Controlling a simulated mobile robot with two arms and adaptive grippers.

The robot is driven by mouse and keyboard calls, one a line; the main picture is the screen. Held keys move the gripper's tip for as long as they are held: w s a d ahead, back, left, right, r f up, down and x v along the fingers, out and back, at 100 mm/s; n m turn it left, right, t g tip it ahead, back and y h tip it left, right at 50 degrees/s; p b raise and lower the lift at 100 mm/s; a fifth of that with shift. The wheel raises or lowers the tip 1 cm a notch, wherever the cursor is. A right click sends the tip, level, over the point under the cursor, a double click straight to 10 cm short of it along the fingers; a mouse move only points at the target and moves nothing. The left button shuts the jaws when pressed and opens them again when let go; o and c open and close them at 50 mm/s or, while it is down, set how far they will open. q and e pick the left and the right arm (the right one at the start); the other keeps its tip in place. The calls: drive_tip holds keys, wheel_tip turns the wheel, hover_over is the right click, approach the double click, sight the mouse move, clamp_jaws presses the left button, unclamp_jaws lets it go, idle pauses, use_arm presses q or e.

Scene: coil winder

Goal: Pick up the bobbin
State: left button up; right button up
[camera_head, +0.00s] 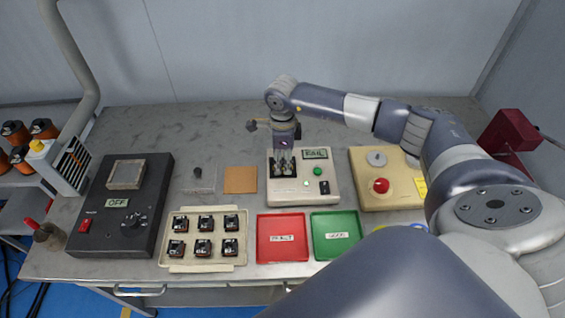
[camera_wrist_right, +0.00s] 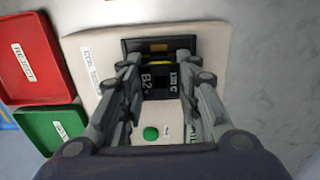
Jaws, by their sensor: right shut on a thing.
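My right gripper (camera_head: 283,168) points down over the dark nest of the cream coil tester (camera_head: 335,195), whose display (camera_head: 315,154) reads FAIL. In the wrist view my right gripper (camera_wrist_right: 158,85) is shut on a black bobbin (camera_wrist_right: 160,82) with pale markings and a yellow band. The bobbin is at the dark nest (camera_wrist_right: 195,42); I cannot tell whether it is seated or slightly raised. The fingers hide its sides. In the head view the fingers mostly cover it. Several more black-and-copper bobbins stand in a cream tray (camera_head: 203,262). My left gripper is out of view.
A red REJECT tray (camera_head: 283,254) and a green tray (camera_head: 336,254) lie in front of the tester, both empty. A beige box with a red button (camera_head: 380,185) stands to the right. A black OFF unit (camera_head: 105,225) and an orange-brown pad (camera_head: 240,180) are left.

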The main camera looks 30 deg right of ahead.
drive_tip(key=shift+r, duration=0.1)
drive_tip(key=shift+r+b, duration=0.3)
wheel_tip(320, 180, up, 2)
drive_tip(key=shift+w+r+b, duration=0.1)
drive_tip(key=shift+b, duration=0.6)
drive_tip(key=s+a+r+b, duration=0.2)
drive_tip(key=s+a+b, duration=0.2)
drive_tip(key=s+a, duration=0.6)
drive_tip(key=shift+a, duration=1.35)
drive_tip(key=s+r+n, duration=0.2)
drive_tip(key=n, duration=1)
drive_tip(key=s+r+n, duration=0.2)
drive_tip(key=s+n, duration=0.1)
drive_tip(key=n, duration=0.9)
drive_tip(key=shift+a+r, duration=0.3)
drive_tip(key=shift+a, duration=0.05)
